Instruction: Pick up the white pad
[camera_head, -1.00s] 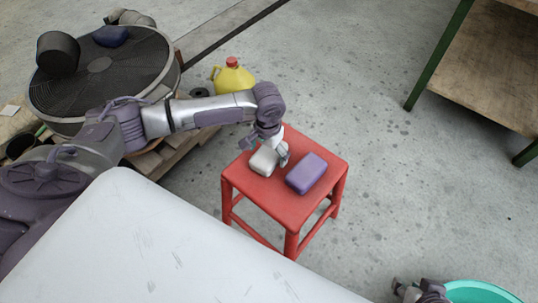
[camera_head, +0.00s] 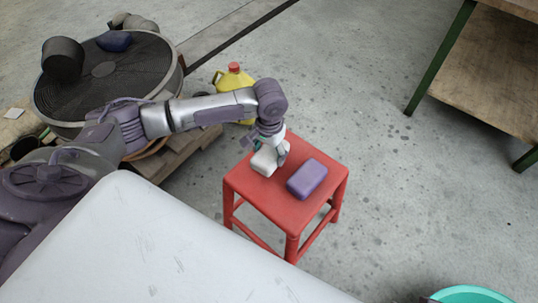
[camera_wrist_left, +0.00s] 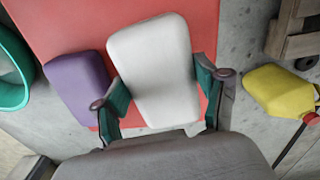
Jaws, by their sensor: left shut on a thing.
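The white pad (camera_head: 264,161) is at the back left of the red stool (camera_head: 290,212). It also shows large in the left wrist view (camera_wrist_left: 155,65), between the two green-padded fingers. My left gripper (camera_head: 270,152) reaches down from above and is shut on the white pad, a finger on each side of it. Whether the pad still touches the seat is hard to tell. My right gripper does not show clearly in either view.
A purple pad (camera_head: 307,179) lies on the stool just right of the white one. A yellow jug (camera_head: 234,79) stands behind the stool. A teal basin (camera_head: 472,294) is at the bottom right. Bare floor lies right of the stool.

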